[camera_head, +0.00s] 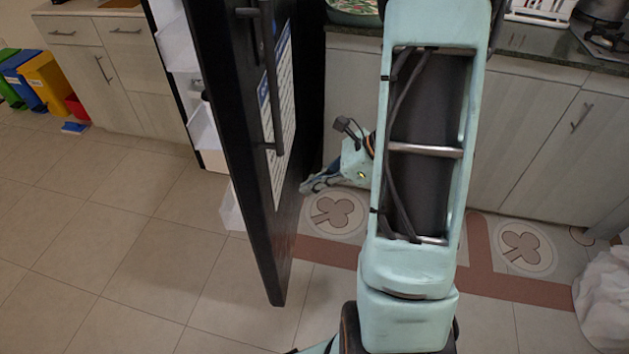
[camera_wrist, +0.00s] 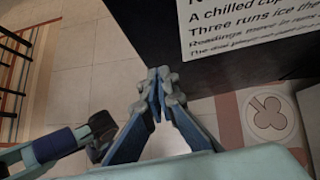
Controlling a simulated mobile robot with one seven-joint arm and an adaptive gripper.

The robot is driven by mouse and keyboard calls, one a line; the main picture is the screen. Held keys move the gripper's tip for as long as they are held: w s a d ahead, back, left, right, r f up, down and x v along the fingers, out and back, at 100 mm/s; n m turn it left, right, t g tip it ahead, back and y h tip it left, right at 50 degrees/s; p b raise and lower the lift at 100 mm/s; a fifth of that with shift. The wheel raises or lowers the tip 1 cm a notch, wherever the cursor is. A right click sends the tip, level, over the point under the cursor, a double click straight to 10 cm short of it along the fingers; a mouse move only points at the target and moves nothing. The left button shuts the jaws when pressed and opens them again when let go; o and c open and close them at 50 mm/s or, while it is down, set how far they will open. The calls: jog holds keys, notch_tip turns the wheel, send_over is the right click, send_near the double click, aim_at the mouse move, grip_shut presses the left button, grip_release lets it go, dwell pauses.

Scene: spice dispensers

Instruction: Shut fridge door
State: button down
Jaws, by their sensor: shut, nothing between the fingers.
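The black fridge door (camera_head: 240,140) stands open in the head view, jutting toward me with its lower front corner above the tiled floor. Its dark handle (camera_head: 272,90) and a white printed sheet (camera_head: 278,120) are on the right-hand face. White bins (camera_head: 203,130) show to the left of the door. My gripper (camera_head: 306,187) is low on the right side of the door, close to that face. In the wrist view my gripper (camera_wrist: 158,76) has its blue fingers together and empty, with the dark door (camera_wrist: 150,35) just beyond the tips. Whether they touch is unclear.
Pale cabinets (camera_head: 540,130) under a dark counter run along the back right. Colored bins (camera_head: 45,80) stand at the far left. A white cloth-like object (camera_head: 605,295) is at the right edge. The tiled floor (camera_head: 110,250) left of the door is clear.

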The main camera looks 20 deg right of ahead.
aim_at(268, 199)
jog(key=w+a+f, duration=0.1)
jog(key=a, duration=0.1)
jog(key=w+a+f, duration=0.1)
jog(key=w+a+f+b, duration=0.1)
jog(key=a, duration=0.1)
jog(key=shift+a+f, duration=0.35)
jog(key=shift+w+a, duration=0.35)
jog(key=shift+a, duration=0.2)
jog(key=shift+a, duration=0.1)
